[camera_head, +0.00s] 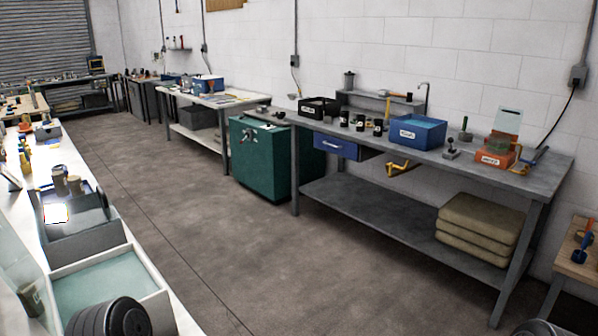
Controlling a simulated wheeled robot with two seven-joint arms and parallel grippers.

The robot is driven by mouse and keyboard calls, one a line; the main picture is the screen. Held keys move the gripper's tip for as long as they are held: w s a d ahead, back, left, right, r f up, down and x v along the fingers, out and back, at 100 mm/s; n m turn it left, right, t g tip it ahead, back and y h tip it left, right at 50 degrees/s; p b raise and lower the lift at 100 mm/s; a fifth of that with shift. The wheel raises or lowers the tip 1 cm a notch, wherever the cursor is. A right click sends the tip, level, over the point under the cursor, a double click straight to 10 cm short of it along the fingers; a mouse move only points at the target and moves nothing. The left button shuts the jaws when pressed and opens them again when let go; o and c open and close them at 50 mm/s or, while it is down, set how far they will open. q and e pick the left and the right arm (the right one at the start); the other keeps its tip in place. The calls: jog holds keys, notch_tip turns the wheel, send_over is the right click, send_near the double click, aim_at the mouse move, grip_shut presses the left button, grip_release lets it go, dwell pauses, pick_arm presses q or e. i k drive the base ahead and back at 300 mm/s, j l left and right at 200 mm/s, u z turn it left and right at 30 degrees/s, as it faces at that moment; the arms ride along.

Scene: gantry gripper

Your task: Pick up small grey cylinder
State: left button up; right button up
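I cannot tell for sure which thing is the small grey cylinder. A small dark grey-green cylinder (31,299) lies tilted behind the clear panel at the lower left. Two short brownish-grey cylinders, one taller (60,174) and one shorter (75,185), stand at the grey tray on the left bench. Several small black canisters (360,123) with white labels stand on the right workbench. Neither of my grippers shows; only dark rounded parts, probably of my arms, show at the bottom edge.
The white left bench (178,318) carries a grey tray (83,247) and a pale-bottomed white tray (110,284). The right workbench (470,176) holds a blue bin (417,134) and an orange bin (494,156). A green cabinet (258,160) stands beside it. The floor between is clear.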

aim_at(76, 183)
jog(key=i+l+z, duration=0.55)
jog(key=i+z, duration=0.35)
jog(key=i+u, duration=0.4)
jog(key=i+l+u, duration=0.15)
jog(key=i+u, duration=0.2)
jog(key=i, duration=0.15)
jog(key=i+j+u, duration=0.3)
jog(key=u, duration=0.15)
jog(key=i+j+u, duration=0.1)
jog(key=i+u, duration=0.75)
jog(key=i+l+u, duration=0.2)
jog(key=i+u, duration=0.5)
jog(key=i, duration=0.45)
jog(key=i+l+u, duration=0.3)
jog(key=i, duration=0.4)
jog(key=j, duration=0.1)
